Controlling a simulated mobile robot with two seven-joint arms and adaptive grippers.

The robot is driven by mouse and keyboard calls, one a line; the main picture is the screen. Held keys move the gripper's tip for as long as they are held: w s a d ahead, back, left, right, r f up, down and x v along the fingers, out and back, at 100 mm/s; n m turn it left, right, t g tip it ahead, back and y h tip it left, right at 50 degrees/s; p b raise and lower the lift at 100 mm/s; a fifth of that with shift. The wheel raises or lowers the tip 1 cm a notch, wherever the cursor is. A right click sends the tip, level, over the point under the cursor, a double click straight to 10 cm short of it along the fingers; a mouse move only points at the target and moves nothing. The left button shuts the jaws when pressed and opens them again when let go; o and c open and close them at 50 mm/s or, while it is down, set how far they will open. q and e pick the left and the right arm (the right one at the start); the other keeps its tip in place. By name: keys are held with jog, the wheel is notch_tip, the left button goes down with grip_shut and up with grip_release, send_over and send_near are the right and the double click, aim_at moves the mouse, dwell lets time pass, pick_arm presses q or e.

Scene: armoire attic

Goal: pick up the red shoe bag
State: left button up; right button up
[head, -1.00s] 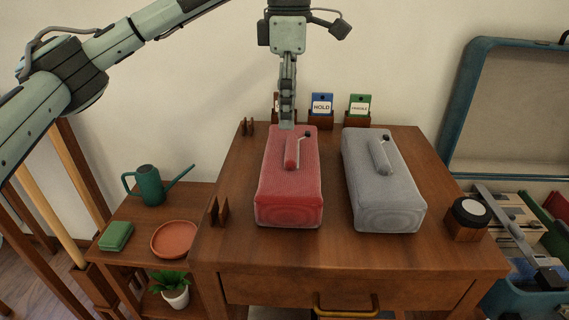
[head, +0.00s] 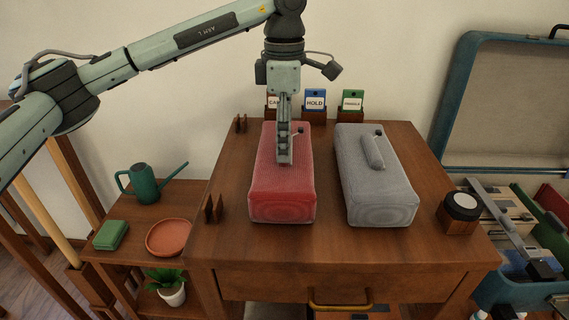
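The red shoe bag (head: 283,193) lies on the left part of the wooden desk top, with a strap handle along its upper face. My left gripper (head: 284,158) points straight down over the bag, with its fingertips at the handle and hiding most of it. The fingers are seen edge-on, so I cannot tell whether they are open or closed around the handle. The bag rests on the desk. My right gripper is not in view.
A grey shoe bag (head: 377,185) lies close to the right. Card holders, one with a blue HOLD card (head: 315,100), stand behind. A dark round-topped item (head: 461,207) sits at the desk's right edge. A watering can (head: 146,184) and terracotta saucer (head: 169,238) are on the lower left shelf.

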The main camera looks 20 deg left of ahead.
pick_arm(q)
jog(key=c, duration=1.2)
jog(key=shift+r, duration=0.1)
jog(key=shift+c, duration=0.2)
jog(key=shift+r, duration=0.1)
